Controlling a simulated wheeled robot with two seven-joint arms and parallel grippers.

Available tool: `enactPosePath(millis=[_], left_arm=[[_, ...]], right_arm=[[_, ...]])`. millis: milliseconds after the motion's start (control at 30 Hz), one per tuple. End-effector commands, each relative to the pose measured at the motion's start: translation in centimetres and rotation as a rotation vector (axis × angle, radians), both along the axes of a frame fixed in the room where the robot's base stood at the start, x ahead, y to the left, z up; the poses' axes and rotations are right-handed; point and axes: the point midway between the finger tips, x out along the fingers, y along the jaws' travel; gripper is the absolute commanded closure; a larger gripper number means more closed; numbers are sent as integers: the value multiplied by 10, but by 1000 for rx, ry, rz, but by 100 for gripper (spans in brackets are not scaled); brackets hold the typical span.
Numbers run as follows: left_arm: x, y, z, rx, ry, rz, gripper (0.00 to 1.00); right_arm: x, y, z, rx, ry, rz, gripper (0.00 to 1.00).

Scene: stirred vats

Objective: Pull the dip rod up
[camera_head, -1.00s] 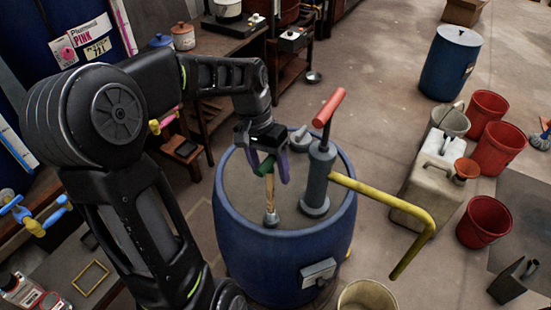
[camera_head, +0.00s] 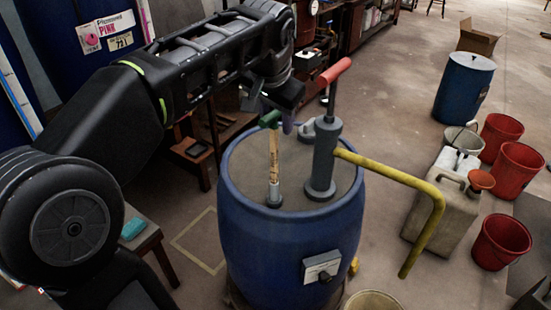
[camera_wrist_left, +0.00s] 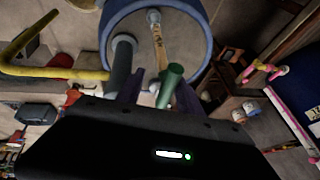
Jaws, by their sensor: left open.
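The dip rod (camera_head: 274,158) is a pale wooden stick with marks and a green T-handle (camera_head: 270,119). It stands upright from a grey collar (camera_head: 274,196) in the top of the blue drum (camera_head: 285,240), with a long stretch of it showing. My left gripper (camera_head: 287,124) is at the handle's height, partly hidden by its own wrist. In the left wrist view its purple fingers (camera_wrist_left: 160,92) are spread apart, with the green handle (camera_wrist_left: 172,80) between them. The rod (camera_wrist_left: 160,45) runs from there to the drum. My right gripper is out of view.
A grey hand pump (camera_head: 324,155) with a red handle (camera_head: 334,71) stands close right of the rod. Its yellow spout (camera_head: 400,181) reaches right. A jerrycan (camera_head: 443,205) and red buckets (camera_head: 501,240) stand on the floor at right.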

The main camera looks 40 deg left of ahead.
Motion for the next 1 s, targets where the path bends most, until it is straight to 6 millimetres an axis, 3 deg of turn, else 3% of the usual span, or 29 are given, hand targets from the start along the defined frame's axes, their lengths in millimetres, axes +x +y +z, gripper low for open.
enactPosePath(millis=[367,800,1000], left_arm=[[1,-1,-1,-2,1,-3,59],[23,10,-55,-5,4,-2,59],[30,13,-69,-4,1,-3,59]], right_arm=[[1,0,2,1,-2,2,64],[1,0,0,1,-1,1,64],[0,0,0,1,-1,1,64]])
